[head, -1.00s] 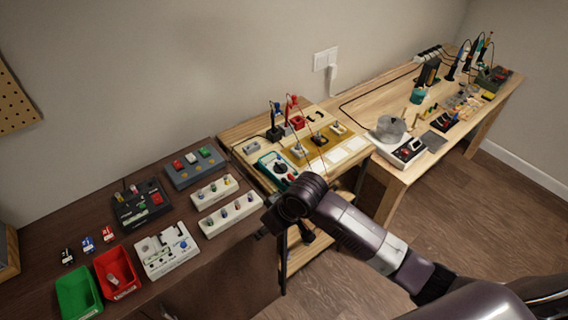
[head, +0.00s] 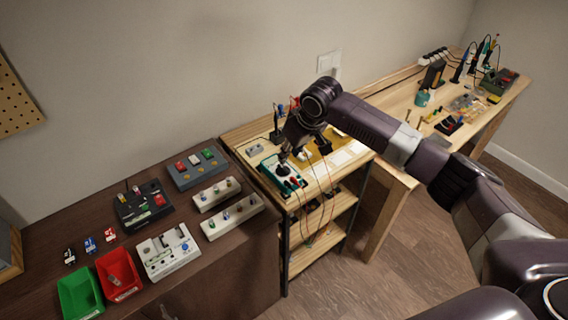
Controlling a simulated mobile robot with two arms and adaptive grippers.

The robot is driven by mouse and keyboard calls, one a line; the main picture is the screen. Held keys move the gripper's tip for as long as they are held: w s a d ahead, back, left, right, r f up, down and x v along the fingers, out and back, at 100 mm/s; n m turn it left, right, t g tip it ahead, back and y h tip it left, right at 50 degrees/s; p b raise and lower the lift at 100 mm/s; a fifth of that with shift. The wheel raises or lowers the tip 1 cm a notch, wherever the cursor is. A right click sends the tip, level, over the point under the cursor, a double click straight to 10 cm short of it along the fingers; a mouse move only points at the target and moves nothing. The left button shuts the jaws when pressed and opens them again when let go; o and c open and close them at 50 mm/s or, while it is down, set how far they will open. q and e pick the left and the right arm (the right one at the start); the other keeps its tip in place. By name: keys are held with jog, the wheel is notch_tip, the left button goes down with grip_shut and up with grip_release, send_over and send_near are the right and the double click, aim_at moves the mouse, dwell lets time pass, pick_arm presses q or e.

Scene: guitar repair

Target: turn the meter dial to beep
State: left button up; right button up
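The meter (head: 292,186) is a teal-edged box with a dark round dial (head: 283,170), and it lies at the front left of the light wooden shelf bench. Red and dark leads run from the bench near it. My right gripper (head: 297,150) points down just above and behind the meter, close to the dial. I cannot tell whether it touches the dial. Its fingers are small and dark, and partly hidden by the wrist, so their opening is unclear. My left gripper is not in view.
The dark bench (head: 215,262) on the left holds pedals, a green bin (head: 80,293) and a red bin (head: 118,275). A long wooden bench (head: 400,100) with tools stands at the right. My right arm passes over the gap between the wooden benches.

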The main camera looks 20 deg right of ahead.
aim_at(284, 168)
jog(key=p+x, duration=0.1)
jog(key=x, duration=0.6)
jog(key=shift+f, duration=0.15)
jog(key=shift+c, duration=0.6)
grip_shut()
